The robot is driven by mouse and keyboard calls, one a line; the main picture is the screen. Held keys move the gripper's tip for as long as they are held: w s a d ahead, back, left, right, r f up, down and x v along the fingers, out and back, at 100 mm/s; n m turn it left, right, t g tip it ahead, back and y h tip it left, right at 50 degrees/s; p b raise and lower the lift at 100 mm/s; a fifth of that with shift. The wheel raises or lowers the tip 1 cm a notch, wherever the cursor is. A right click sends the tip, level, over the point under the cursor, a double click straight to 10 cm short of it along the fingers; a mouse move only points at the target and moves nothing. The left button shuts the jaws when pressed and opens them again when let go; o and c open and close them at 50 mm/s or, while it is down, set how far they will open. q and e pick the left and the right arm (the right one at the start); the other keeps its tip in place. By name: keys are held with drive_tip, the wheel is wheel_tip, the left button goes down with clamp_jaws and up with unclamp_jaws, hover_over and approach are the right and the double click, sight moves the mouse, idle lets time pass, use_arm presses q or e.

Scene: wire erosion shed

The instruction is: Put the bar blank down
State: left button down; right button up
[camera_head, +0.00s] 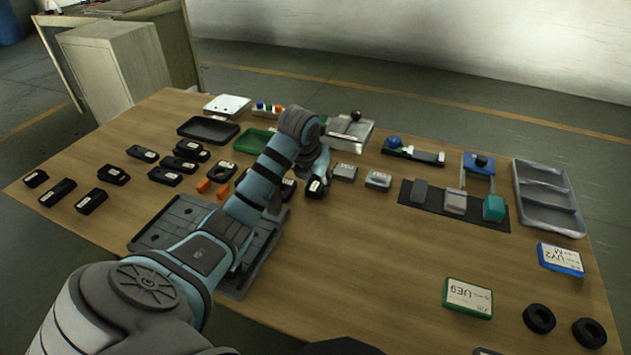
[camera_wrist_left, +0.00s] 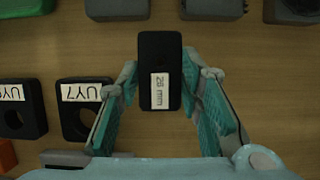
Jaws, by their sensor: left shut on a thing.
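The bar blank is a black block with a white "26 mm" label; in the left wrist view the blank (camera_wrist_left: 160,50) sits upright between the teal finger pads. My left gripper (camera_wrist_left: 160,82) is shut on it. In the head view the held blank (camera_head: 316,187) shows at the end of my left arm, near the middle of the table (camera_head: 375,270). I cannot tell whether its underside touches the wood. My right gripper is not in view.
Black labelled blocks (camera_wrist_left: 76,108) lie close left of the held blank. Grey blocks (camera_head: 345,172) stand just right of it in the head view. A dark fixture plate (camera_head: 165,225) lies under my left arm. Bare wood lies in front, left of the green UE9 box (camera_head: 467,297).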

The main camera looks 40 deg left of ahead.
use_arm(q)
drive_tip(key=c, duration=1.1)
unclamp_jaws()
